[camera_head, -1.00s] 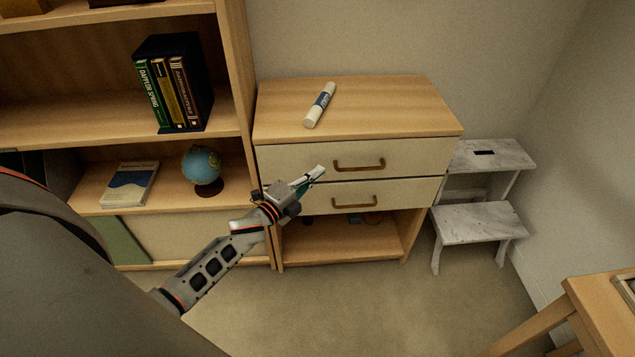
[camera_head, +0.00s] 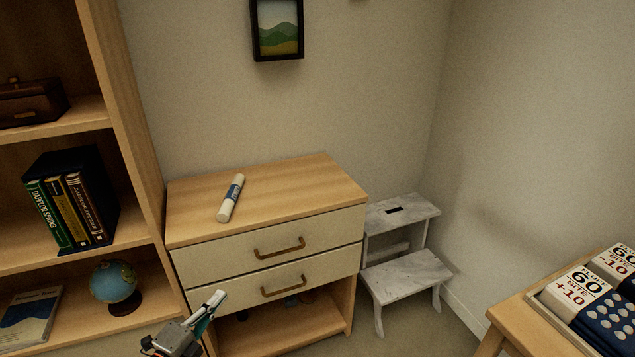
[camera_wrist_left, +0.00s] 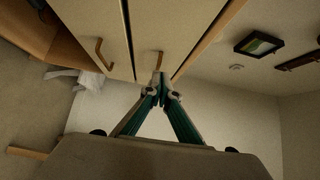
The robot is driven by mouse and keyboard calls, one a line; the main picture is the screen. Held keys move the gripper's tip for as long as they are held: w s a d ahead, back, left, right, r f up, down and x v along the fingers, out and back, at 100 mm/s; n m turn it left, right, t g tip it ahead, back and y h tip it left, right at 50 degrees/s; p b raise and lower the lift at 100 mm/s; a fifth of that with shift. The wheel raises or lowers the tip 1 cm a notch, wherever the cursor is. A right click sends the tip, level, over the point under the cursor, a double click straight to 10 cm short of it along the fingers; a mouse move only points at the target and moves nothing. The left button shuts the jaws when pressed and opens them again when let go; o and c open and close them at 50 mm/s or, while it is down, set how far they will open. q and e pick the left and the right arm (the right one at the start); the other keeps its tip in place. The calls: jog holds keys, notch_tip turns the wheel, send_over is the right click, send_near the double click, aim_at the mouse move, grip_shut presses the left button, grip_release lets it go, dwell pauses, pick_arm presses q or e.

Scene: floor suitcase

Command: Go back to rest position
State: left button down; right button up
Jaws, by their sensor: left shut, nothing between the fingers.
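My left gripper (camera_head: 214,303) is at the lower left of the head view, in front of the dresser's lower drawer. Its fingers are together and nothing is between them. In the left wrist view the left gripper (camera_wrist_left: 160,88) points toward the drawer fronts, with its fingertips meeting. The dresser (camera_head: 300,190) has two drawers with brown handles, both looking shut, and an open shelf below. My right gripper is in neither view.
A white roll with a blue label (camera_head: 231,198) lies on the dresser top. A bookshelf (camera_head: 133,130) with books and a globe (camera_head: 114,283) stands at left. A marbled step stool (camera_head: 405,275) is right of the dresser. A wooden table (camera_head: 530,325) with boxes is at lower right.

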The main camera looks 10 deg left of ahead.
pick_arm(q)
jog(key=s+d+f+n+g+p, duration=0.3)
jog(key=s+d+n, duration=0.4)
jog(key=s, duration=0.4)
jog(key=s+d+f+n+g+p, duration=0.3)
jog(key=s+d+n, duration=0.5)
jog(key=s, duration=0.4)
jog(key=shift+d+f+n+g+y, duration=0.25)
jog(key=shift+f+n+g+y, duration=0.25)
jog(key=shift+f, duration=0.35)
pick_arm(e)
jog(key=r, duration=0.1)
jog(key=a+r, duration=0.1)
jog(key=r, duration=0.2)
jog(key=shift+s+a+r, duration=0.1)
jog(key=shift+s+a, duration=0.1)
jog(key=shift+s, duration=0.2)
